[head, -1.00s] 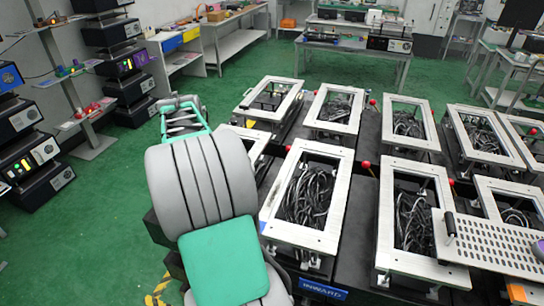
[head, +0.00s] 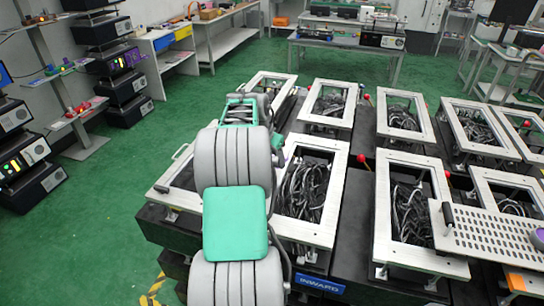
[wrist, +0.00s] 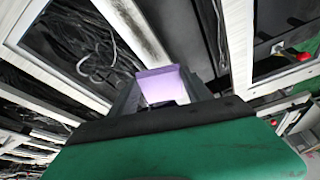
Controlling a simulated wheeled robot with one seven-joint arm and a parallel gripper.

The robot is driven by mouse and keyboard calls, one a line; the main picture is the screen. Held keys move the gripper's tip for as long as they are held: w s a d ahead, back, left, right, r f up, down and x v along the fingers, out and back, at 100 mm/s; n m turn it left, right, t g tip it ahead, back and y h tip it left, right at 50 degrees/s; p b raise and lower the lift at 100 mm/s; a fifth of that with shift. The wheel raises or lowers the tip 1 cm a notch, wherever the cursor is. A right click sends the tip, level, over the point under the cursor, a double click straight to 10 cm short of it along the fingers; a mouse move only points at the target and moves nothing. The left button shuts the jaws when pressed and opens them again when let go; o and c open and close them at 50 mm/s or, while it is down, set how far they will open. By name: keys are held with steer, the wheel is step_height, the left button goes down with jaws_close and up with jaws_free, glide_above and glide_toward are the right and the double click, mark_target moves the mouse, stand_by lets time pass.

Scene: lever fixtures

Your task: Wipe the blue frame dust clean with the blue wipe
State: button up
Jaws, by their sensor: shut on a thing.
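My gripper (wrist: 160,92) shows in the wrist view, with its dark fingers closed on a pale purple block (wrist: 162,84), which looks like the wipe and appears lavender rather than clear blue. The block is in front of a pale metal frame (wrist: 165,42). A dark grey smudge (wrist: 143,32) lies along a bar of that frame, a little beyond the block. I cannot tell whether the block touches the frame. No clearly blue dust shows. In the head view my arm hides the gripper and wipe.
Several open white frames (head: 308,190) with black cables inside stand on dark benches. Red ball knobs (head: 361,158) stick up between them. A perforated plate (head: 490,235) with a black handle lies at the right. Green floor (head: 90,215) is open at the left.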

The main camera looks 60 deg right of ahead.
steer(key=shift+r+h+b, duration=0.1)
steer(key=shift+h+b, duration=0.6)
steer(key=shift+b, duration=0.85)
steer(key=shift+r, duration=0.2)
